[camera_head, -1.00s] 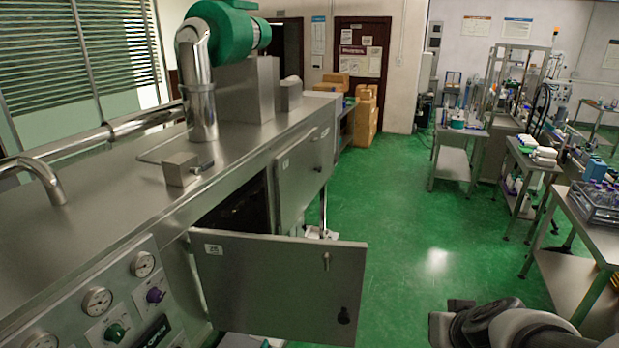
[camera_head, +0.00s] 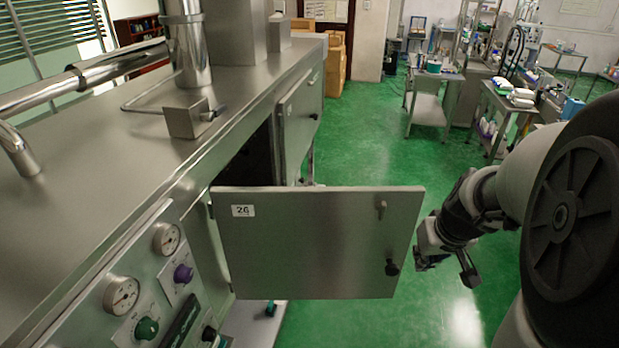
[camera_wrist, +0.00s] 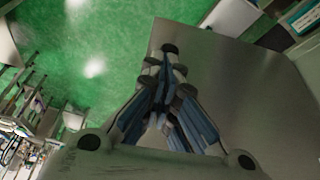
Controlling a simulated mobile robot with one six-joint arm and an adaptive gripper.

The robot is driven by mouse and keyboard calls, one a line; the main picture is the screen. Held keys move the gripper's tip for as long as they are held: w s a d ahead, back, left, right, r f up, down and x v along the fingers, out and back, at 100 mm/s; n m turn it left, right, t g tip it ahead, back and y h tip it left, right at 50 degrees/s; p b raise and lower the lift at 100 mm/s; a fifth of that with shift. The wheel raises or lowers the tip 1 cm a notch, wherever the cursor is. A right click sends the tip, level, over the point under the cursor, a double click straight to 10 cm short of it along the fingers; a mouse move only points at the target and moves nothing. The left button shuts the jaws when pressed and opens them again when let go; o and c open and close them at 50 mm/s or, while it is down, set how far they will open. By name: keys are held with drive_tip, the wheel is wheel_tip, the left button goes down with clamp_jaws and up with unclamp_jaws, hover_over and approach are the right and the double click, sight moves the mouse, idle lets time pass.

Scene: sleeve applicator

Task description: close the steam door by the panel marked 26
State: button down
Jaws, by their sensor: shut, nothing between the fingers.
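The steam door (camera_head: 310,255) is a flat steel panel with a label marked 26 (camera_head: 243,211) at its upper left. It stands swung open from the steel machine, leaving a dark opening (camera_head: 255,160) behind it. A small latch (camera_head: 381,206) and a black knob (camera_head: 392,268) sit near its free right edge. My gripper (camera_head: 446,268) is just right of that edge in the head view. In the wrist view my gripper (camera_wrist: 165,65) is shut and empty, with the steel door (camera_wrist: 245,85) behind and right of the fingers. I cannot tell whether they touch.
A control panel (camera_head: 150,290) with gauges and knobs is at the lower left. A second door (camera_head: 300,118) on the machine stands slightly ajar behind. Green floor (camera_head: 365,145) is free to the right. Carts (camera_head: 430,105) with equipment stand at the back right.

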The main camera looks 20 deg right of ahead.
drive_tip(key=w+d+f+b, duration=0.1)
drive_tip(key=w+d+f, duration=0.2)
drive_tip(key=w+f, duration=0.3)
drive_tip(key=shift+s+x, duration=0.3)
drive_tip(key=shift+x, duration=1.25)
drive_tip(key=shift+a+f, duration=0.1)
